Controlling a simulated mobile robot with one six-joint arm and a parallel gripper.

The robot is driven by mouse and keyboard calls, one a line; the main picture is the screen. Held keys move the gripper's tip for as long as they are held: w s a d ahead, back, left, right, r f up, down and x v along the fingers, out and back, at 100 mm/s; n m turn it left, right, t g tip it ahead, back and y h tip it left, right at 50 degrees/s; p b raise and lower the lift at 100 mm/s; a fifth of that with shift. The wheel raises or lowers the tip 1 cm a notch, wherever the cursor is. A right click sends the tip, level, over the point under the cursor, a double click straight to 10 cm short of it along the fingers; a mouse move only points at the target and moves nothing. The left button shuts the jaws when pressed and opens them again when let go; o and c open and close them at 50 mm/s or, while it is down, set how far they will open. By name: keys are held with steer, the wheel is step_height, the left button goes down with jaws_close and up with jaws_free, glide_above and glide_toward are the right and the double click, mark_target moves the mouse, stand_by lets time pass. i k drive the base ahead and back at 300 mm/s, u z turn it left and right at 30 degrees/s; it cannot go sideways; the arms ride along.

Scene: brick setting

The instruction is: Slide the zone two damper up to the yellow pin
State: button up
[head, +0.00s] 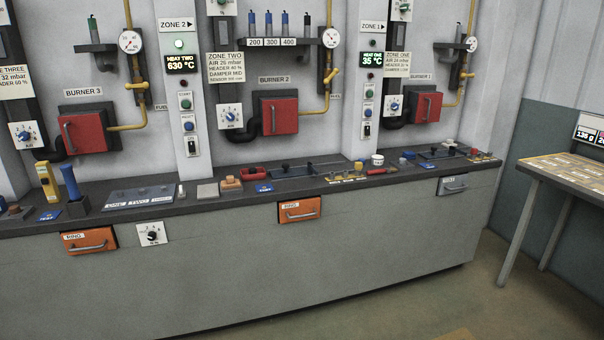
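The Zone 2 sign (177,24) is on a pillar left of centre, above a lit green lamp and a display (182,63) reading 630 °C. A zone two notice (226,66) beside it includes the words "DAMPER MID". On the counter below burner 2 lies a dark slotted plate (310,169) with a black knob (285,166) towards its left end; it looks like the zone two damper, but its label is not readable. A tiny light mark shows near the plate's middle; I cannot tell whether it is the yellow pin. My gripper is not in view.
The counter (225,205) also carries a red holder (252,174), an orange block (231,184), a white cup (377,160) and a similar slotted plate (443,153) further right. Orange drawers (300,209) front it. A separate table (565,167) stands right, with open floor before the counter.

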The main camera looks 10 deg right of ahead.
mark_target(287, 172)
steer(key=u, duration=0.15)
steer(key=i, duration=0.95)
steer(key=z, duration=0.1)
